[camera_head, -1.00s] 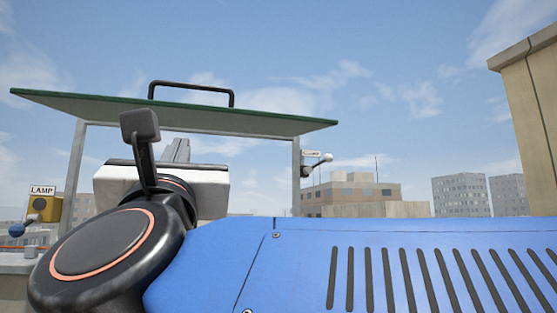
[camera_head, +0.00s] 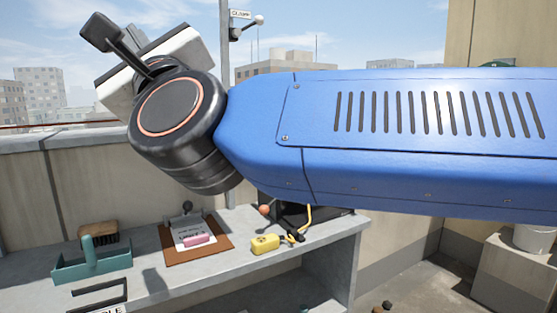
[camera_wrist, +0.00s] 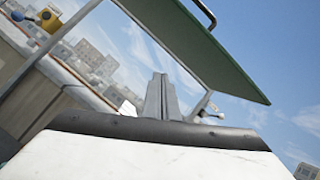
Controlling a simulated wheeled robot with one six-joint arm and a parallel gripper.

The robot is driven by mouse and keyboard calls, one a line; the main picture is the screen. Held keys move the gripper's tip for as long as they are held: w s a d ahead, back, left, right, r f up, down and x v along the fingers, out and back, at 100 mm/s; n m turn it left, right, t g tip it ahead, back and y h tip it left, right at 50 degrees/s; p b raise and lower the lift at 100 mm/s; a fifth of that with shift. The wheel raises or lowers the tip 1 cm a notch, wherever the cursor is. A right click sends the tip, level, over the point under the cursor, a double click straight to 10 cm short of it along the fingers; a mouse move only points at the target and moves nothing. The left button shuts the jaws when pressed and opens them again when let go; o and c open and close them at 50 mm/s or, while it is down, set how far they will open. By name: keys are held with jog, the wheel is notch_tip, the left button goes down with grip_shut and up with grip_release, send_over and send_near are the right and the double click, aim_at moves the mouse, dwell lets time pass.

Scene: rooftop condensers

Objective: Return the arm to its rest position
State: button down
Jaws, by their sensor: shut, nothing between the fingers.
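My blue arm lies across the head view, bent at a black wrist joint. My gripper (camera_wrist: 160,96) shows in the wrist view as two grey fingers pressed together, with nothing between them. They point up toward open sky, under a green panel (camera_wrist: 195,45). In the head view the white gripper body shows behind the wrist joint at the upper left, and the fingers are hidden there.
A grey bench (camera_head: 190,285) below the arm holds a teal tray (camera_head: 92,262), a brush (camera_head: 98,232), a brown clipboard (camera_head: 215,248) and a yellow tag (camera_head: 265,244). A post with a labelled lever (camera_head: 245,28) stands behind the arm. A white bucket (camera_head: 533,238) is at right.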

jog(key=w+d+f+n+g+h, duration=0.25)
jog(key=d+f+n, duration=0.25)
jog(key=d+f, duration=0.4)
jog(key=w+d+f+n+g+h, duration=0.2)
jog(key=w+d+f+n, duration=0.25)
jog(key=d+f, duration=0.5)
jog(key=w+d+f+n+g+h, duration=0.25)
jog(key=d+f+n, duration=0.4)
jog(key=f, duration=0.45)
jog(key=s+d+f+n+g+h, duration=0.1)
jog(key=s+d+f+g+h, duration=0.1)
jog(key=s+d+f, duration=0.3)
jog(key=s+d+f+n+g+h, duration=0.1)
jog(key=s+d+f, duration=0.5)
jog(key=d+f, duration=0.6)
jog(key=s+d+f+n+g+h, duration=0.2)
jog(key=s+d+f+h, duration=0.3)
jog(key=d+f, duration=0.3)
jog(key=shift+s+d+f+g, duration=0.2)
jog(key=shift+s+f+g, duration=0.1)
jog(key=shift+f+g, duration=0.2)
